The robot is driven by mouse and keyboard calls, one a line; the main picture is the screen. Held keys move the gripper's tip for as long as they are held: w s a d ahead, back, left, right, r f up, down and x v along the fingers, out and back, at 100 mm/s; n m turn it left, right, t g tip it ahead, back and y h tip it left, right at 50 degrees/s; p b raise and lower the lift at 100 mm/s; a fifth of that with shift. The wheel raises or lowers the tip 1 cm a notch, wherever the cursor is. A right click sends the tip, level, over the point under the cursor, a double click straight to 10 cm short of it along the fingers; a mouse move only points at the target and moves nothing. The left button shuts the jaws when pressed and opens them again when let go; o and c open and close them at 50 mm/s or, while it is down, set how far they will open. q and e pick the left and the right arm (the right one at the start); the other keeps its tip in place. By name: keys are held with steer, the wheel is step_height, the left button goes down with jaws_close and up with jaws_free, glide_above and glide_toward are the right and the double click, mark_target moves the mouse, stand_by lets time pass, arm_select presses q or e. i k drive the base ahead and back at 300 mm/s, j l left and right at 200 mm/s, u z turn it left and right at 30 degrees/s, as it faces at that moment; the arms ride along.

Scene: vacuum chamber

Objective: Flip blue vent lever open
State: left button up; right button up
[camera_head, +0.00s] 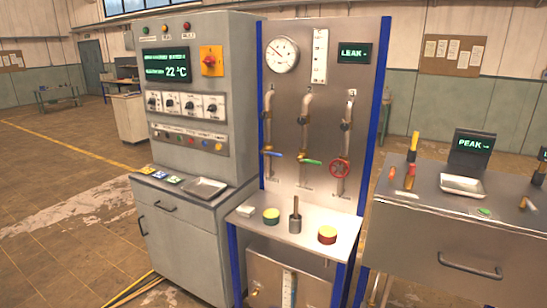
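The blue vent lever (274,155) sits on the leftmost of three vertical pipes on the steel panel (283,95). Its handle points to the right, close to horizontal and across the pipe. A green lever (310,161) is on the middle pipe, also close to horizontal. Neither of my grippers shows in the head view. Nothing touches or covers the blue lever.
A grey control cabinet (230,130) stands left of the panel. A workbench (440,235) stands right.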

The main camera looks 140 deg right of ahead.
mark_target(275, 154)
steer(key=l+z, duration=0.1)
steer(key=z, duration=2)
steer(key=l+z, duration=0.15)
steer(key=z, duration=0.3)
steer(key=i+z, duration=0.15)
steer(key=z, duration=0.25)
steer(key=i+l+z, duration=0.1)
steer(key=z, duration=0.35)
steer(key=i+l+z, duration=0.1)
steer(key=z, duration=0.3)
steer(key=i+z, duration=0.1)
steer(key=z, duration=0.35)
steer(key=i+j+z, duration=0.15)
steer(key=i+z, duration=0.2)
steer(key=i+j+z, duration=0.4)
steer(key=i+j+u, duration=0.1)
steer(key=i+j, duration=0.2)
